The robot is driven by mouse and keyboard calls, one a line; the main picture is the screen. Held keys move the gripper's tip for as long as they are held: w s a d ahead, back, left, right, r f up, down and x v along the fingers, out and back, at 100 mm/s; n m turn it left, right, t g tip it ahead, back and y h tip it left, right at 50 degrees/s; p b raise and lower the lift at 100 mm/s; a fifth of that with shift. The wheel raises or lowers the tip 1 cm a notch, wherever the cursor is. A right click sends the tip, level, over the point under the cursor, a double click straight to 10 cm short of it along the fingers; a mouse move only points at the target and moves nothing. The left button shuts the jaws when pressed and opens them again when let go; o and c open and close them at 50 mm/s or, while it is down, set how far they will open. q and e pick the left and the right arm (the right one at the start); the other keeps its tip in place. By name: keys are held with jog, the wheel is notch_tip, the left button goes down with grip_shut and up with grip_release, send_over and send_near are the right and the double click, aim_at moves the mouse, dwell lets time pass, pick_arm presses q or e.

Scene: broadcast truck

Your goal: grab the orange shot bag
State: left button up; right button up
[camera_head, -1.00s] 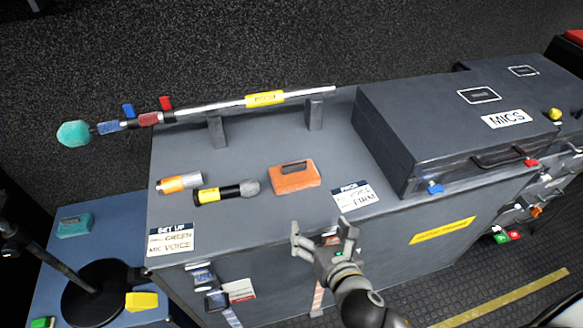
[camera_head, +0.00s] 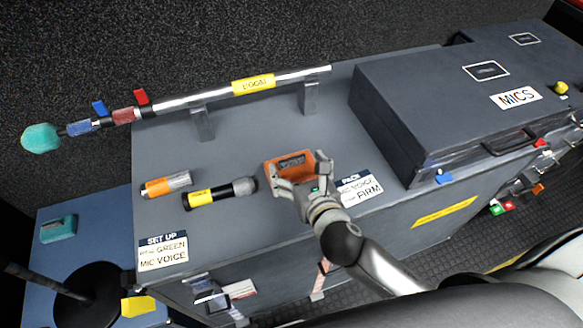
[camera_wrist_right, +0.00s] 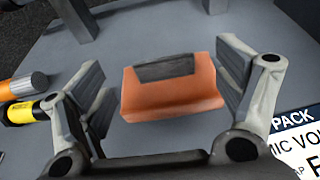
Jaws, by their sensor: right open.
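The orange shot bag (camera_head: 287,163), with a dark grey patch on its top, lies on the grey case top, left of the "PACK" card. In the right wrist view the orange shot bag (camera_wrist_right: 170,95) sits between two spread fingers, with a gap visible on each side. My right gripper (camera_head: 296,181) is open above the bag's near side and hides part of it in the head view. The right gripper's pads also show in the right wrist view (camera_wrist_right: 165,95). My left gripper is not in view.
Left of the bag lie a black microphone with a yellow band (camera_head: 220,193) and an orange-and-silver one (camera_head: 166,184). A boom pole (camera_head: 230,88) rests on two stands behind. The "MICS" case (camera_head: 440,110) rises to the right. Clear surface lies behind the bag.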

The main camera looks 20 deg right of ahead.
aim_at(292, 157)
jog(key=x, duration=0.5)
jog(key=shift+d+f, duration=0.1)
jog(key=shift+f, duration=0.15)
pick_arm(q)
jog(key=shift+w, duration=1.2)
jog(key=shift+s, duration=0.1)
pick_arm(e)
jog(key=shift+s, duration=0.1)
jog(key=shift+c, duration=0.3)
jog(key=c, duration=0.7)
grip_shut()
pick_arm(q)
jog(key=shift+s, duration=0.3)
pick_arm(e)
jog(key=shift+r, duration=0.25)
